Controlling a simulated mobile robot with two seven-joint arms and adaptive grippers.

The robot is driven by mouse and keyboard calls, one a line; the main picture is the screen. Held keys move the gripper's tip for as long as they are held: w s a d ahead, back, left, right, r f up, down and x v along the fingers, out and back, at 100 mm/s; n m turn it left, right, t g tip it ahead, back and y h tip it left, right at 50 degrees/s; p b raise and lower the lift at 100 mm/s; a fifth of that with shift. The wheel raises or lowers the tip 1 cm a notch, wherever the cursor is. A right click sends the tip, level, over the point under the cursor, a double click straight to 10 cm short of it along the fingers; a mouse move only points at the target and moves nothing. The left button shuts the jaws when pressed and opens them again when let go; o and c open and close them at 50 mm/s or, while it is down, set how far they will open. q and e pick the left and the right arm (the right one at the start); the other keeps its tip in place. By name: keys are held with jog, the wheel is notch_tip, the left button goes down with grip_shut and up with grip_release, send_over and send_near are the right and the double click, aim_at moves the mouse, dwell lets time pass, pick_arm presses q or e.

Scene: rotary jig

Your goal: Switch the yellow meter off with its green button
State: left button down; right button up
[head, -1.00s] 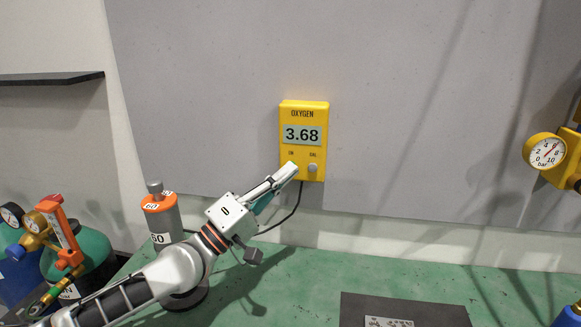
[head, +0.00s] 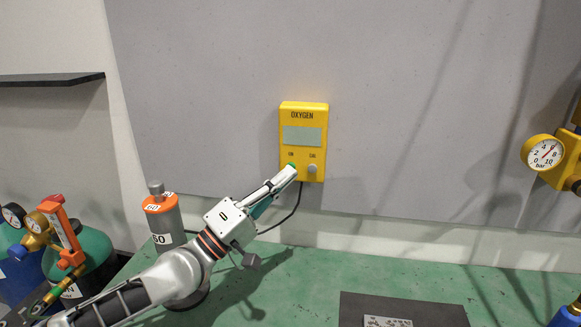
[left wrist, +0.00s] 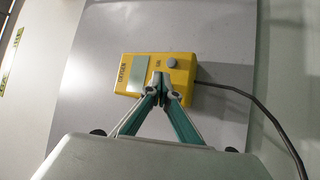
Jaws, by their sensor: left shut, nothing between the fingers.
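The yellow oxygen meter (head: 304,112) is on the grey wall panel, and its display (head: 303,136) is blank. It also shows in the left wrist view (left wrist: 131,72). The green button (head: 291,166) shows in part under the "ON" label, just above my left fingertips. A grey "CAL" knob (head: 312,169) sits to its right. My left gripper (head: 292,171) is shut and empty, its tips at the lower left of the meter's face. In the left wrist view the fingertips (left wrist: 161,87) cover the button. I cannot tell whether they touch it. My right gripper is not in view.
A black cable (head: 297,203) hangs from the meter. A grey cylinder with an orange top (head: 166,222) stands behind my left arm. Green tanks with gauges (head: 90,252) are at the left. A yellow pressure gauge (head: 544,152) is at the right. A dark mat (head: 440,312) lies on the green bench.

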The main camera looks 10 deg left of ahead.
pick_arm(q)
jog(key=s+p, duration=0.2)
jog(key=s, duration=0.3)
jog(key=shift+s+p, duration=0.4)
